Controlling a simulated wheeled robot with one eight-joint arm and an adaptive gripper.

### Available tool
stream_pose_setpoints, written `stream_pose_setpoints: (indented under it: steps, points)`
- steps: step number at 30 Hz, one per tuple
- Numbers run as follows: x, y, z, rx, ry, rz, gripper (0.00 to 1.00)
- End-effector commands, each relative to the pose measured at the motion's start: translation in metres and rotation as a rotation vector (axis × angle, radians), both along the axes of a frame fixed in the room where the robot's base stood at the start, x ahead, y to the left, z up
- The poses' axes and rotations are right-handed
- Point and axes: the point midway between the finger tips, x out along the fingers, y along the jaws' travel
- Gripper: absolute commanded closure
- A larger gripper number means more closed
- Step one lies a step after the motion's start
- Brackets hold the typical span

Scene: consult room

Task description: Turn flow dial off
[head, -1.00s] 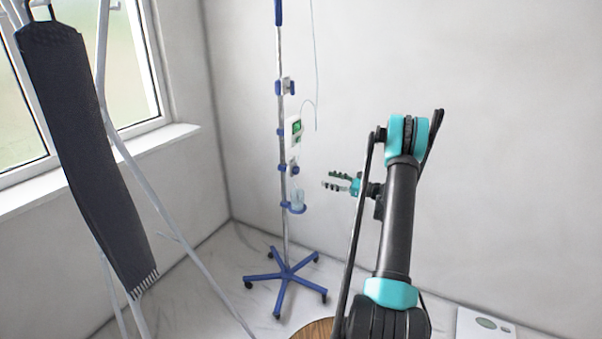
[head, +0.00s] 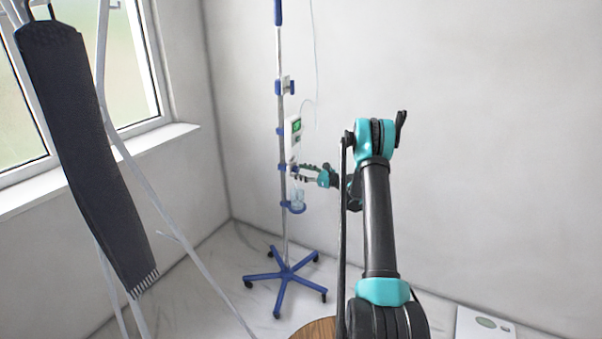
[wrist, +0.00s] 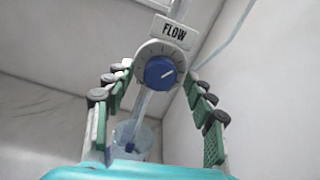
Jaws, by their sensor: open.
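The flow dial (wrist: 160,73) is a blue knob with a white pointer line on a round grey scale plate, under a white label reading FLOW (wrist: 173,31). The pointer is tilted up to the right in the wrist view. My gripper (wrist: 158,90) is open, with one finger to each side of the dial and no contact that I can see. In the head view my gripper (head: 298,172) is at the IV stand (head: 285,225), below the white pump box (head: 293,136), and its fingers largely hide the dial.
A clear cup (head: 297,202) sits in a blue holder just below my gripper. A thin tube hangs above the pump box. A white scale (head: 485,323) lies at the lower right.

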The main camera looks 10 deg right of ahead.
Motion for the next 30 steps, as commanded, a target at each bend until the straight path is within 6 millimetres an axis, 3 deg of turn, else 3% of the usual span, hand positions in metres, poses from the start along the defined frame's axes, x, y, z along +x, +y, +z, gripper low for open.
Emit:
stream_pose_setpoints:
  steps: [6,18,30]
  points:
    - [0.0001,-0.0001,0.0,0.0,0.0,0.0,0.46]
    - [0.0,-0.0002,0.0,0.0,0.0,0.0,0.95]
    - [-0.0002,-0.0002,0.0,-0.049,-0.067,0.0,0.95]
